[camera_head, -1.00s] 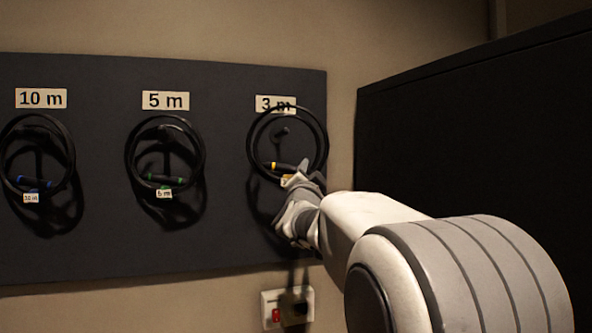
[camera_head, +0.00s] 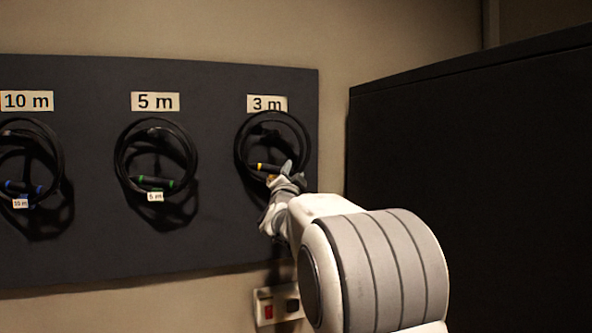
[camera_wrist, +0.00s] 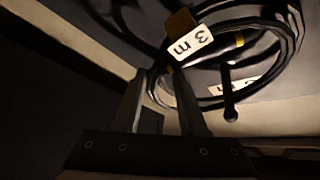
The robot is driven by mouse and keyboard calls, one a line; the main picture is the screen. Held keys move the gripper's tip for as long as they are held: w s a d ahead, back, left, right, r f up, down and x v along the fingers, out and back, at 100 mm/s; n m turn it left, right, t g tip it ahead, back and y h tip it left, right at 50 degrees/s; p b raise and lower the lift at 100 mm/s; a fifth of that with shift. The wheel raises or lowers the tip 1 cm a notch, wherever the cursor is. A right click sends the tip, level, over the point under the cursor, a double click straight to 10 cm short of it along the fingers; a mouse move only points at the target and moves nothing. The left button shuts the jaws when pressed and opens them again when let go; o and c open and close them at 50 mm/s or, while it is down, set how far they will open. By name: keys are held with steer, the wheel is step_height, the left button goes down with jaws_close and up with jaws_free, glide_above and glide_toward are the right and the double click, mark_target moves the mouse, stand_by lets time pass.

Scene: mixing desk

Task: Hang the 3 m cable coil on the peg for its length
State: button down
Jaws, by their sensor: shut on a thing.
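The 3 m coil (camera_head: 306,145), a black cable ring with yellow bands, is in front of the board under the 3 m sign (camera_head: 267,103). My gripper (camera_head: 285,172) is shut on its lower right part. The wrist view shows the coil (camera_wrist: 291,38) and its white 3 m tag (camera_wrist: 190,41) beyond the fingers (camera_wrist: 160,92).
The 5 m coil (camera_head: 120,160) and 10 m coil (camera_head: 58,160) hang to the left on the dark board (camera_head: 90,240). A large black panel (camera_head: 460,150) stands close at the right. A wall socket with a red switch (camera_head: 268,311) is below the board.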

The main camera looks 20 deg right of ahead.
steer(key=shift+w+f, duration=0.35)
steer(key=shift+w, duration=0.15)
steer(key=shift+w+f+b, duration=0.15)
steer(key=shift+f+b, duration=0.25)
steer(key=shift+b, duration=0.15)
jaws_free()
steer(key=shift+w+f, duration=0.1)
steer(key=shift+f, duration=0.05)
stand_by(0.3)
stand_by(0.6)
steer(key=s+b, duration=0.6)
steer(key=s, duration=0.4)
steer(key=shift+b, duration=0.35)
stand_by(0.8)
stand_by(0.3)
